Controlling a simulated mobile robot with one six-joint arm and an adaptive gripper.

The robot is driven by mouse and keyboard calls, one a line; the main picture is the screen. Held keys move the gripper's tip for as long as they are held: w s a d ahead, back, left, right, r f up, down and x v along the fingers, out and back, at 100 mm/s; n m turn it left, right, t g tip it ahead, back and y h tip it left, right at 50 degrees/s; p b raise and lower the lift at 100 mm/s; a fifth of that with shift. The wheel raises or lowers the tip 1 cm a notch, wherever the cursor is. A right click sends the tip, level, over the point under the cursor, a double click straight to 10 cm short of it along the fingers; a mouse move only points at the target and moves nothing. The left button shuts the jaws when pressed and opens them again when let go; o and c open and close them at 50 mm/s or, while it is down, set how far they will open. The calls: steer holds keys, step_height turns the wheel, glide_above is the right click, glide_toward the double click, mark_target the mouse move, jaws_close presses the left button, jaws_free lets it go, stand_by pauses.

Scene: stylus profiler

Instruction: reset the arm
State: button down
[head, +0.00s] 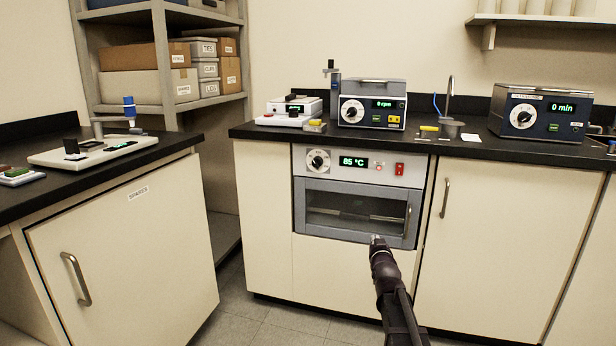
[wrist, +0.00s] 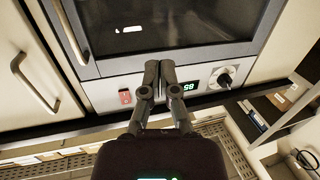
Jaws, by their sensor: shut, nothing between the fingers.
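My gripper (head: 377,240) is in front of the lower right part of a built-in oven (head: 310,230) in the head view. In the wrist view my gripper (wrist: 158,66) shows with its two fingers together, shut and empty. Behind the fingertips is the oven's control panel (wrist: 110,85), with a red switch (wrist: 125,97), a green display and a round knob (wrist: 225,77). In the head view the oven display (head: 354,161) reads 85 °C. The oven door is closed. I cannot tell the exact gap between the fingertips and the oven.
A black counter (head: 440,146) runs above the oven and carries several instruments. A left counter (head: 14,208) holds a white device (head: 95,150). A shelf rack (head: 165,60) with boxes stands in the corner. Cabinet handles (head: 445,198) stick out. Floor (head: 265,318) is clear between the cabinets.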

steer(key=s+a+f+g+p, duration=0.1)
steer(key=s+f+g+p, duration=0.15)
steer(key=s, duration=0.25)
steer(key=s+a+f+g+y+p, duration=0.1)
steer(key=s+a+f+g, duration=0.1)
steer(key=s+g, duration=0.3)
steer(key=s+a+f+g+p, duration=0.1)
steer(key=s+f+g+p, duration=0.15)
steer(key=s, duration=0.35)
steer(key=s+g+p, duration=0.4)
steer(key=s+g, duration=0.3)
steer(key=s, duration=1.1)
step_height(320, 180, up, 38)
steer(key=p, duration=3.7)
steer(key=shift+w+a+f+p, duration=0.2)
steer(key=shift+a+p, duration=0.1)
steer(key=shift+p, duration=0.05)
